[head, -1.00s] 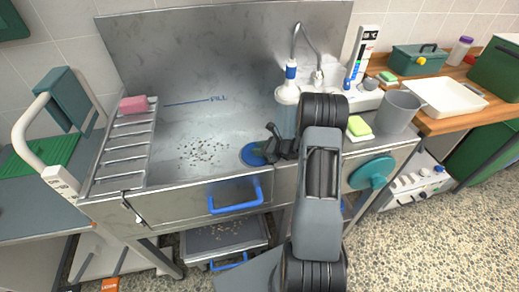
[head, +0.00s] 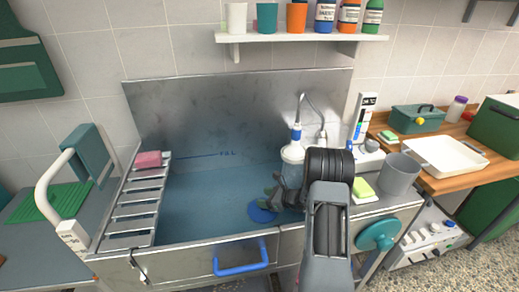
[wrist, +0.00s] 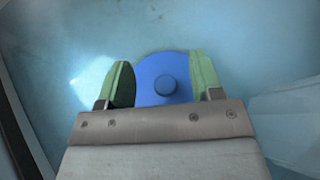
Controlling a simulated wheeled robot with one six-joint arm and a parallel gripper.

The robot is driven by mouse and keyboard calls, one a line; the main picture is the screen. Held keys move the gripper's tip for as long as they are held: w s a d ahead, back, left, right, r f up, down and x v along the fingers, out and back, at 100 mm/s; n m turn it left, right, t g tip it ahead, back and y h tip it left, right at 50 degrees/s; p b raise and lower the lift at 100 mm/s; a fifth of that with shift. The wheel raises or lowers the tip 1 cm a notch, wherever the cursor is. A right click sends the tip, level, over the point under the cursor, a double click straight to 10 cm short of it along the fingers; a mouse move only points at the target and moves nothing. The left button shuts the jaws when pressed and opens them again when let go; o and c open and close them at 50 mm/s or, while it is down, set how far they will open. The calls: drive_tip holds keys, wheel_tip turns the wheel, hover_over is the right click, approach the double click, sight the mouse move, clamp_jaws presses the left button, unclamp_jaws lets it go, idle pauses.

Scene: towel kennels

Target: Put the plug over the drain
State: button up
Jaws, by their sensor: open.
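The plug (head: 261,213) is a round blue disc lying flat in the steel tub (head: 215,205). In the wrist view, the plug (wrist: 160,68) has a small round knob in its middle. No drain opening shows; whether it lies under the plug cannot be seen. My gripper (head: 274,196) is low in the tub, right over the plug. In the wrist view, my gripper (wrist: 162,72) is open, with one green finger on each side of the disc and knob. The fingers appear apart from the knob. Bluish water covers the tub floor.
A slatted rack (head: 135,205) with a pink sponge (head: 149,159) lines the tub's left side. A tap (head: 303,110) and clear cylinder (head: 292,155) stand behind my arm. A grey jug (head: 399,175) stands right. A blue handle (head: 240,260) is on the front.

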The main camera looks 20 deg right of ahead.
drive_tip(key=s+a+r+m+t+h+p, duration=0.1)
drive_tip(key=r+p, duration=0.5)
drive_tip(key=r, duration=0.7)
drive_tip(key=s+a+r+m+t+h+p, duration=0.1)
drive_tip(key=r+p, duration=0.5)
drive_tip(key=r, duration=0.7)
drive_tip(key=shift+s+a+r+m+h, duration=0.15)
drive_tip(key=shift+s+a+m+h, duration=0.7)
drive_tip(key=shift+a+m+h, duration=0.35)
